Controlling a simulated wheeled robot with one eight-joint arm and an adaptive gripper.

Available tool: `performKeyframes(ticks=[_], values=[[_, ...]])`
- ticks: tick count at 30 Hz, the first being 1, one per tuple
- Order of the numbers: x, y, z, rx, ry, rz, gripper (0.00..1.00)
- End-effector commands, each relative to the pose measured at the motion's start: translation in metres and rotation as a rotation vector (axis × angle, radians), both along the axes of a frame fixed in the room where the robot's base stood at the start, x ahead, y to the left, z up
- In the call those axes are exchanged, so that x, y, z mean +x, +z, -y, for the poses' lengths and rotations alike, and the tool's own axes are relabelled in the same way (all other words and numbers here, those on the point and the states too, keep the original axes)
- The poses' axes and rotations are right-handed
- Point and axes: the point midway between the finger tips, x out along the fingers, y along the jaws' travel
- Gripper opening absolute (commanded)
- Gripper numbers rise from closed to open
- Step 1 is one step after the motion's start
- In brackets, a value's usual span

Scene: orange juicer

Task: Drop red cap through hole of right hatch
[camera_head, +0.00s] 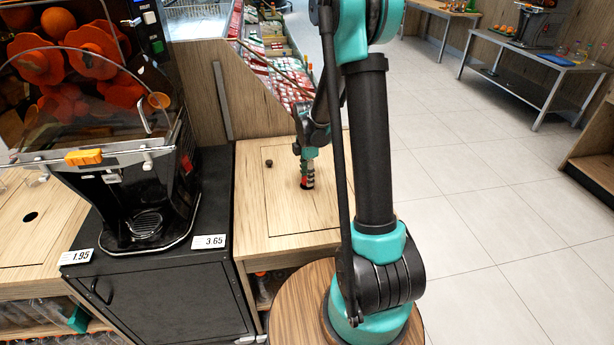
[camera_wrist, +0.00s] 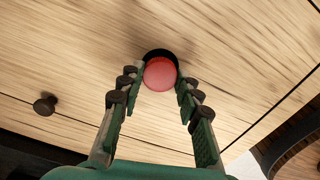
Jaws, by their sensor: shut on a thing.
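My gripper (camera_head: 307,168) points down over the right hatch (camera_head: 285,218), a light wooden panel. It is shut on the red cap; its two green fingers with dark pads (camera_wrist: 159,85) flank the cap in the wrist view. The red cap (camera_wrist: 160,74) is round and sits between the fingertips. It also shows as a small red spot in the head view (camera_head: 305,182). The dark hole (camera_wrist: 158,54) of the hatch shows just beyond the cap's upper edge, and the cap covers much of it. I cannot tell the cap's height above the wood.
A dark round knob (camera_head: 268,163) stands on the right hatch, left of my gripper. A black orange juicer (camera_head: 140,190) stands to the left on a black cabinet. Another wooden panel with a hole (camera_head: 30,217) lies at far left. The hatch's front part is clear.

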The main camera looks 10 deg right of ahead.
Motion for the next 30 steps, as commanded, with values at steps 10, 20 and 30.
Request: performKeyframes(ticks=[10,20,30], values=[[-0.0001,0.0,0.0,0.0,0.0,0.0,0.43],[-0.0001,0.0,-0.0001,0.0,0.0,0.0,0.58],[-0.0001,0.0,-0.0001,0.0,0.0,0.0,0.72]])
